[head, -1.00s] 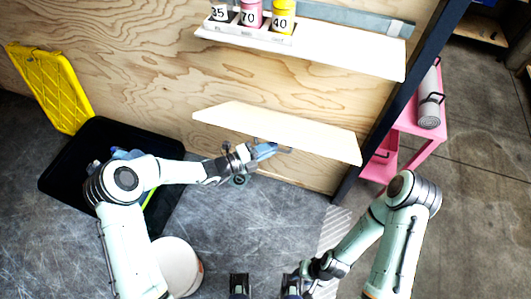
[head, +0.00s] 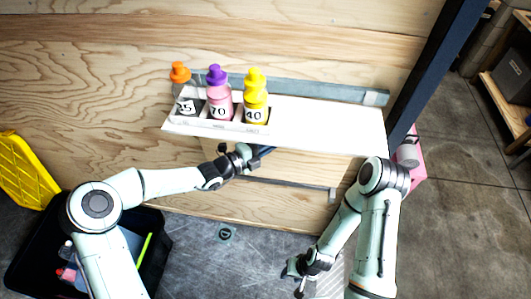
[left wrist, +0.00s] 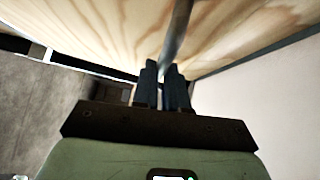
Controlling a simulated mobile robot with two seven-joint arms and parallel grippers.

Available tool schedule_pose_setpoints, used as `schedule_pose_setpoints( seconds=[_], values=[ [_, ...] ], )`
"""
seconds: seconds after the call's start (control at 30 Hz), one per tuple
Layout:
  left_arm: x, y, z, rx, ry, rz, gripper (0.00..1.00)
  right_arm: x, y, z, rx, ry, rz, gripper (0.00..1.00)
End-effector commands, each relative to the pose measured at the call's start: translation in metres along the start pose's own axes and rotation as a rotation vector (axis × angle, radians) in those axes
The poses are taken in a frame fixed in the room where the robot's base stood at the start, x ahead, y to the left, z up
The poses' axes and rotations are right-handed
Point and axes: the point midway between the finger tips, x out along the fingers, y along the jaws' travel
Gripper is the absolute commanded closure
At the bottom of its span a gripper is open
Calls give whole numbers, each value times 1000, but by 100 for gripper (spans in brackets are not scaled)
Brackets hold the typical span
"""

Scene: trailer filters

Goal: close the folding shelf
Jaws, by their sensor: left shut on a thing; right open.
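The upper shelf (head: 330,125) is a white board standing out from the plywood wall. Below it is the lower folding board (head: 290,165), pale wood and tilted up close to the wall above a grey rail (head: 300,185); the upper shelf partly hides it. My left gripper (head: 266,150) is just under the upper shelf's front edge, at the lower board. In the left wrist view its fingers (left wrist: 160,78) are shut on a thin grey edge or bar (left wrist: 178,35) beside the wood; I cannot tell exactly which part. My right gripper (head: 297,278) is open and empty, low over the floor.
Orange-capped (head: 181,88), purple-capped (head: 218,95) and yellow (head: 255,95) bottles stand in a white tray on the upper shelf. A black bin (head: 25,262) with a yellow lid (head: 25,165) is at left. A dark post (head: 428,70) and pink cart (head: 417,175) are at right.

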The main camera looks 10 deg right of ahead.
Motion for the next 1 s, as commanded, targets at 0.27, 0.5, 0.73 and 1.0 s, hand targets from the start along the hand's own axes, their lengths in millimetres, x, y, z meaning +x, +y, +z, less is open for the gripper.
schedule_pose_setpoints(
  seconds=[0.27,0.5,0.73,1.0],
  values=[
    [16,-19,21,-45,1,41,100,-10,-8,-11,-5,13,-5,57],
    [20,-21,25,-60,3,55,100,-12,-9,-14,-6,16,-6,57],
    [20,-22,25,-61,2,55,100,-12,-9,-14,-6,17,-6,57],
    [20,-22,25,-62,2,56,77,-12,-10,-14,-6,17,-6,57]
  ],
)
